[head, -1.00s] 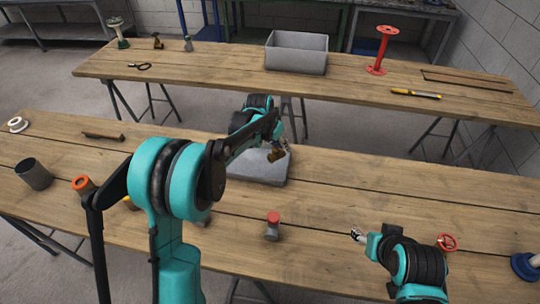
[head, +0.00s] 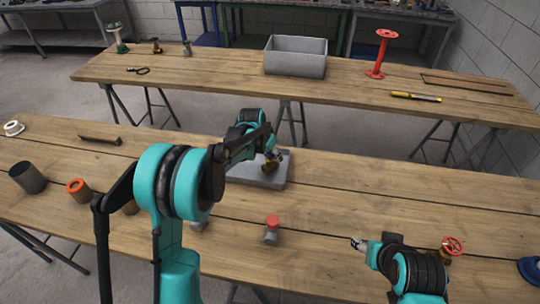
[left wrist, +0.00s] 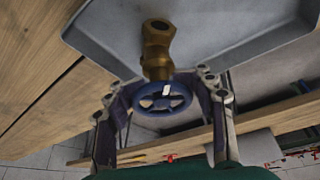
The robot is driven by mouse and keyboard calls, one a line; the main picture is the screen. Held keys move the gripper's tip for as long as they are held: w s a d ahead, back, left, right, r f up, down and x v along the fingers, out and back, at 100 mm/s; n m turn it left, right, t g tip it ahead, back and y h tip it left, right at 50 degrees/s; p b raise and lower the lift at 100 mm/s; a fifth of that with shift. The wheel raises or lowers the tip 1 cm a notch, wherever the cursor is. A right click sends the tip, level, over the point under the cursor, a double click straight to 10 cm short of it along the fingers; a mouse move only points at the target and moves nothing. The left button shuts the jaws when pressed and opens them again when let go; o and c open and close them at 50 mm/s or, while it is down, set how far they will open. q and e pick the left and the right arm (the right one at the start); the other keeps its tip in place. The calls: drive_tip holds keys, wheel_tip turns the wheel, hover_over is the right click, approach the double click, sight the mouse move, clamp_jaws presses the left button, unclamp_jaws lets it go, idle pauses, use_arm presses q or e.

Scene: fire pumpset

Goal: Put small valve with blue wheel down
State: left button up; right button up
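The small valve with blue wheel shows in the left wrist view, its brass body (left wrist: 158,45) pointing away from my gripper and its blue wheel (left wrist: 163,96) between my fingers. In the head view its brass body (head: 270,167) is over the grey tray (head: 274,183). My left gripper (left wrist: 163,100) is shut on the valve at the wheel; it also shows in the head view (head: 272,157). I cannot tell whether the valve touches the tray floor. My right gripper (head: 356,243) is over the near table at the right; its finger opening is too small to tell.
On the near table (head: 400,190) stand a red-capped part (head: 272,230), a red-wheeled valve (head: 451,246), an orange-topped part (head: 79,190) and a dark cup (head: 28,177). The far table holds a grey bin (head: 296,57) and a red flanged pipe (head: 381,52). The table right of the tray is clear.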

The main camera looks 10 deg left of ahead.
use_arm(q)
drive_tip(key=shift+o, duration=1.2)
drive_tip(key=shift+r, duration=0.1)
drive_tip(key=shift+r, duration=0.2)
drive_tip(key=s+a+r+n+p, duration=0.15)
drive_tip(key=s+r+p, duration=0.25)
drive_tip(key=s+r, duration=0.95)
drive_tip(key=s+a+n+t+y, duration=0.1)
drive_tip(key=s+a+n+t, duration=0.1)
drive_tip(key=s, duration=1.8)
drive_tip(key=shift+s+n+t+y, duration=0.4)
drive_tip(key=shift+n+t, duration=0.1)
drive_tip(key=shift+n, duration=0.05)
